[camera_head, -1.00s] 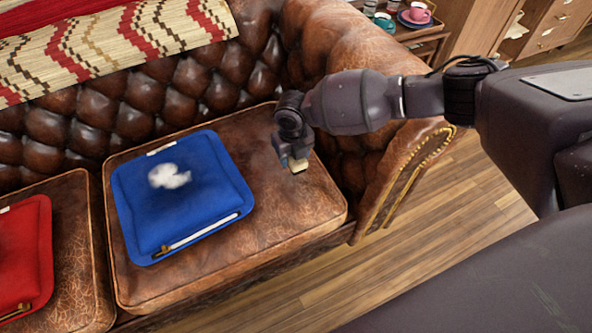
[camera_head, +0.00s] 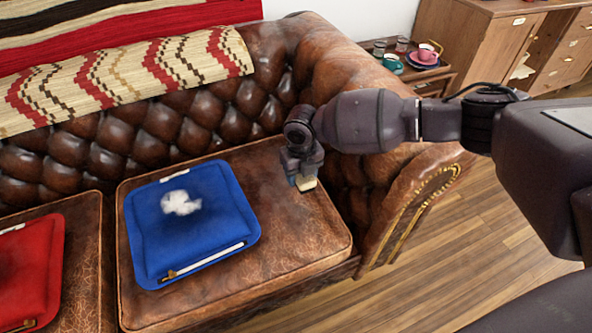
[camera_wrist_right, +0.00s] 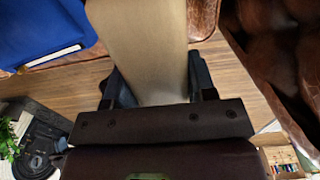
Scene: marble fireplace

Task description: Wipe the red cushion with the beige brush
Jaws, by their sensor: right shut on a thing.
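The red cushion (camera_head: 32,266) lies on the left seat of the brown leather sofa, cut off by the left edge of the head view. A dark smudge shows on it. My right gripper (camera_head: 304,183) is shut on the beige brush (camera_wrist_right: 140,40), which fills the upper middle of the right wrist view. In the head view only a small pale end of the brush (camera_head: 306,184) shows below the fingers. The gripper is over the right part of the sofa seat, to the right of the blue cushion. My left gripper is not in view.
A blue cushion (camera_head: 189,222) with a white fluffy patch lies between my right gripper and the red cushion. The tufted backrest (camera_head: 160,135) and rolled sofa arm (camera_head: 425,185) bound the seat. Cups stand on a small side table (camera_head: 432,82) behind.

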